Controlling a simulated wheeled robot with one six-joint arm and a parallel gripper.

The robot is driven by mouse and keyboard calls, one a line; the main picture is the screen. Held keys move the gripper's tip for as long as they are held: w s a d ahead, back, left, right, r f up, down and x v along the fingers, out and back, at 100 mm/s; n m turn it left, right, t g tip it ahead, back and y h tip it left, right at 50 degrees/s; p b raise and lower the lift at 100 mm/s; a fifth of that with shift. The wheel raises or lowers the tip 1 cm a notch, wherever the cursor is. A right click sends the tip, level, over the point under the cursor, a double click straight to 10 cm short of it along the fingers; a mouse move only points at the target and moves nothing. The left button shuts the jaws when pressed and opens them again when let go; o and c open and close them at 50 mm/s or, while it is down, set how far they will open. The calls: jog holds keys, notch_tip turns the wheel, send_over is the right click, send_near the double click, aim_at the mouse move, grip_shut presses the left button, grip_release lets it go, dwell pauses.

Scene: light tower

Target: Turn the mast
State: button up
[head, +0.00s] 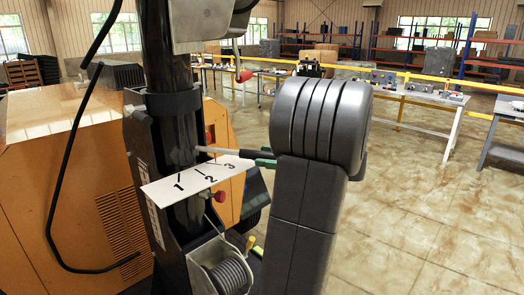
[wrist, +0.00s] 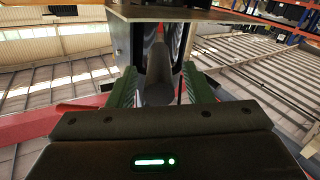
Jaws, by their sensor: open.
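The black mast (head: 178,132) stands upright at the left of the head view, with a collar around it. A lever (head: 222,151) with a pale rod and a dark grip sticks out from the mast to the right, above a white plate (head: 165,191) marked 1, 2 and 3. The rod lies above the 3 side of the plate. My gripper (head: 265,161) is at the lever's outer end, mostly hidden behind my arm. In the wrist view its green fingers (wrist: 160,88) are apart, with the dark grey grip (wrist: 158,72) between them. I cannot tell whether they touch it.
An orange cabinet (head: 75,150) stands at the left. A cable winch (head: 230,275) and a red knob (head: 220,196) sit low on the tower. A loose black cable hangs at the left. Work tables (head: 420,97) and a yellow rail stand behind; the floor at right is clear.

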jog(key=shift+x, duration=1)
grip_shut()
jog(key=shift+f, duration=0.15)
